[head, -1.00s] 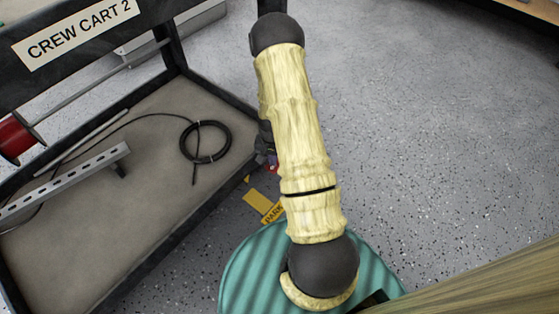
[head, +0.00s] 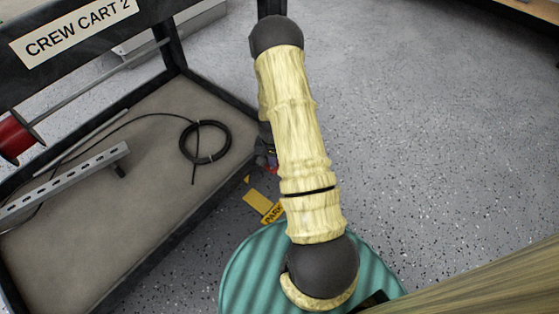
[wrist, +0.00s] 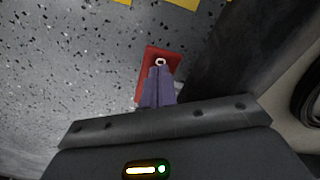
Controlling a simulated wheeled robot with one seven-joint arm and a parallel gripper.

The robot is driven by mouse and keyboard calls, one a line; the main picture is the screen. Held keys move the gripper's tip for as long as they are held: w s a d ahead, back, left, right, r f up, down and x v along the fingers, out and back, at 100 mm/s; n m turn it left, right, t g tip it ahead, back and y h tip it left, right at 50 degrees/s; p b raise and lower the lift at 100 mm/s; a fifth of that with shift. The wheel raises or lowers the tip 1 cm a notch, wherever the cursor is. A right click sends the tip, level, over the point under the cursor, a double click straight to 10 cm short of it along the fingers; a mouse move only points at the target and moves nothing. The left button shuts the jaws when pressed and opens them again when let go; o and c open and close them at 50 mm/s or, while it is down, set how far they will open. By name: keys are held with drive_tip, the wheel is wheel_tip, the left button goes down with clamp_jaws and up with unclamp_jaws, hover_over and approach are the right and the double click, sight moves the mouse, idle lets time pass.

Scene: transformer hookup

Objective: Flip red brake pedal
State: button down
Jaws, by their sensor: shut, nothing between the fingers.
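The red brake pedal (wrist: 163,54) shows in the wrist view as a small red plate beyond my fingertips. My gripper (wrist: 159,68) has its two purple fingers closed together in front of the plate and hides part of it. I cannot tell whether the fingertips touch the pedal. In the head view my arm hides most of the gripper and pedal. Only a small bit of red (head: 273,168) shows beside the arm, at the cart's lower right edge.
The crew cart (head: 215,83) stands at left, with a coiled black cable (head: 228,142) and a slotted metal bar (head: 75,178) on its shelf. A yellow "PARK" marking (head: 262,203) lies by the cart. Open speckled floor (head: 430,130) is at right.

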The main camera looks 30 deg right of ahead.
wheel_tip(320, 180, up, 7)
drive_tip(key=p, duration=0.7)
idle(0.3)
idle(0.4)
drive_tip(key=s+a+r+n+t+p, duration=0.1)
drive_tip(key=a+r+n+p, duration=0.2)
drive_tip(key=r, duration=1)
drive_tip(key=s+a+r+n+p, duration=0.1)
drive_tip(key=a+r+p, duration=0.4)
drive_tip(key=r, duration=0.8)
drive_tip(key=s+a+r+n+t+p, duration=0.1)
drive_tip(key=s+a+r+p, duration=0.1)
drive_tip(key=s+r+p, duration=0.35)
drive_tip(key=s+a+r+n+p, duration=0.2)
drive_tip(key=r, duration=0.7)
drive_tip(key=s+a+r+n+t+p, duration=0.1)
drive_tip(key=s+a+r+p, duration=0.15)
drive_tip(key=r, duration=0.45)
wheel_tip(320, 180, up, 37)
drive_tip(key=d+p, duration=0.1)
drive_tip(key=p, duration=3.6)
drive_tip(key=shift+s+f, duration=0.15)
drive_tip(key=shift+s, duration=0.15)
